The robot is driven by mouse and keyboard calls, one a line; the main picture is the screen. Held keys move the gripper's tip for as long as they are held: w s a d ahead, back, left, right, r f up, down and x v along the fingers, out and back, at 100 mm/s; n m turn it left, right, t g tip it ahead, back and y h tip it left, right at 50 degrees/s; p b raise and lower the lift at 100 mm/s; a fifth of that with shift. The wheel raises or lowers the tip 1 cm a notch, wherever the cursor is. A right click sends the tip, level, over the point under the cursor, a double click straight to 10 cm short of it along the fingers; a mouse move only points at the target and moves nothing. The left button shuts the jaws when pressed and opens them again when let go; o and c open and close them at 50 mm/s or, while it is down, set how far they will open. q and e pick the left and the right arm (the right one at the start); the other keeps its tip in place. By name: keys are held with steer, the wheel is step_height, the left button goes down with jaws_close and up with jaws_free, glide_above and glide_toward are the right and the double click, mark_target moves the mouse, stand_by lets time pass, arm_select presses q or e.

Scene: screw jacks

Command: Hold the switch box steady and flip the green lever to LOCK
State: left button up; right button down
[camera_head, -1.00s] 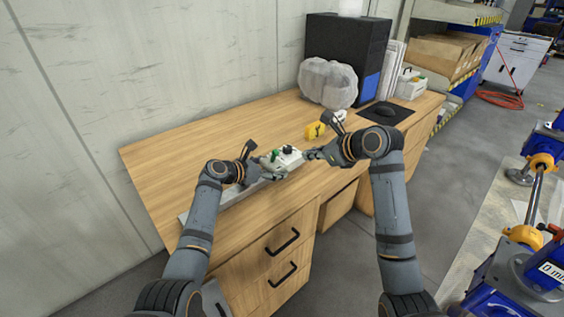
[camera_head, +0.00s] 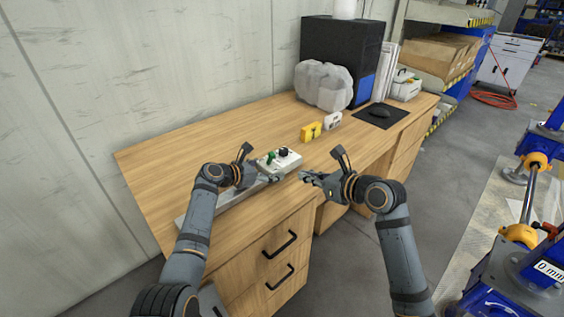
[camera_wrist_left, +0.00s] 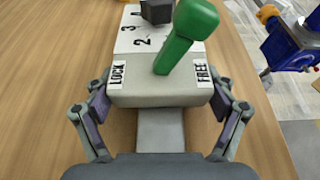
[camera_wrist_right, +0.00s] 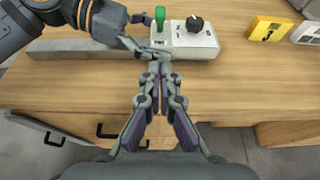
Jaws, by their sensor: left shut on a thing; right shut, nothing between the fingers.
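The switch box (camera_head: 291,161) is pale, with a green lever (camera_head: 270,158) and a black knob (camera_head: 283,152), on the wooden desk. In the left wrist view the green lever (camera_wrist_left: 185,38) leans right, toward the FREE label (camera_wrist_left: 203,76). The LOCK label (camera_wrist_left: 117,75) is on the left. My left gripper (camera_head: 277,177) is shut on the near end of the switch box, with a finger on each side. My right gripper (camera_head: 304,177) is shut and empty, just right of the box and apart from it; its fingertips (camera_wrist_right: 161,68) show below the box in the right wrist view.
A long grey bar (camera_wrist_right: 85,50) lies on the desk left of the box. A yellow block (camera_head: 310,131) and a small white item (camera_head: 332,121) stand behind it. A plastic-wrapped bundle (camera_head: 322,85), black computer case (camera_head: 342,52) and mouse mat (camera_head: 380,115) are farther back.

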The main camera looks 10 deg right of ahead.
mark_target(272, 153)
steer(key=x, duration=0.7)
steer(key=shift+w+a, duration=0.2)
steer(key=w+a, duration=0.1)
steer(key=w+r, duration=0.1)
steer(key=shift+w+a+r, duration=0.3)
steer(key=shift+a, duration=0.1)
steer(key=shift+w+a+r, duration=0.15)
steer(key=shift+w+r, duration=0.05)
steer(key=shift+r, duration=0.15)
steer(key=shift+w+a+r, duration=0.5)
steer(key=shift+w+r, duration=0.2)
steer(key=shift+r, duration=0.05)
steer(key=shift+w+a+r, duration=0.2)
steer(key=shift+w+a, duration=0.1)
steer(key=shift+w, duration=0.15)
steer(key=shift+w+a+r, duration=0.25)
steer(key=shift+w+a, duration=0.05)
steer(key=shift+w, duration=0.1)
